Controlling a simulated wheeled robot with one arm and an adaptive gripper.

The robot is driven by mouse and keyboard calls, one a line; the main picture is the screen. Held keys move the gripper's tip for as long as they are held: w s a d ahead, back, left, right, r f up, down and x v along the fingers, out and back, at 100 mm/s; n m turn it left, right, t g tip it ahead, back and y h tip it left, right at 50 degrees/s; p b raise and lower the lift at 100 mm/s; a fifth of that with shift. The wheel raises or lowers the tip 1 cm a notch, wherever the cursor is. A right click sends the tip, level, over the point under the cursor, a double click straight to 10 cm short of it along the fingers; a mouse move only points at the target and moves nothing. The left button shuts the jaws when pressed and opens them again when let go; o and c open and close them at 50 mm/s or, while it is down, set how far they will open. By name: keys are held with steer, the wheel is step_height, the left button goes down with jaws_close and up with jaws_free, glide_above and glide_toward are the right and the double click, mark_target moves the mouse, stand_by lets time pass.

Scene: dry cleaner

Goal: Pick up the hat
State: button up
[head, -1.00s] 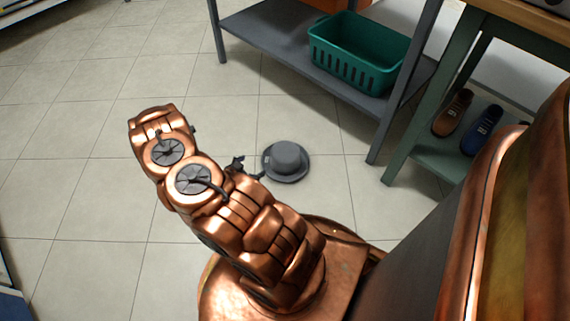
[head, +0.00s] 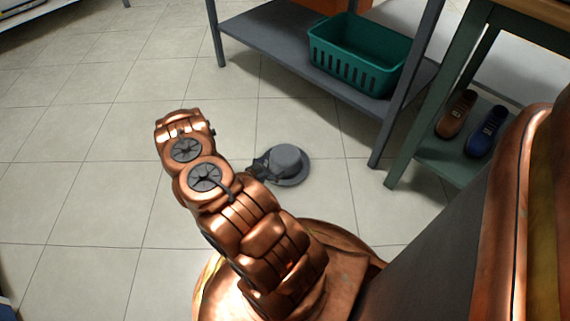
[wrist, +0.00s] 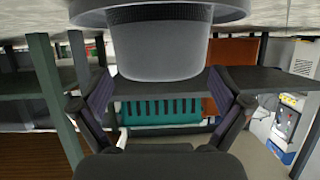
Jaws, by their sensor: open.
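The grey hat (head: 288,163) with a round brim lies on the tiled floor, to the right of my arm in the head view. My gripper (head: 262,168) is at the left edge of its brim, partly hidden behind my arm. In the wrist view, the hat (wrist: 160,50) fills the top middle, its crown between and just beyond the spread fingers of my gripper (wrist: 160,105). The fingers are open and hold nothing. I cannot tell whether a finger touches the hat.
A grey shelf unit (head: 270,52) holds a teal basket (head: 360,60) behind the hat. A green table frame (head: 415,135) with brown and blue shoes (head: 486,131) on its low shelf stands at right. The floor (head: 90,140) at left is clear.

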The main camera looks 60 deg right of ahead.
steer(key=shift+s+d+f, duration=0.1)
steer(key=shift+d+f, duration=0.15)
steer(key=shift+d, duration=0.4)
steer(key=shift+c, duration=0.4)
jaws_close()
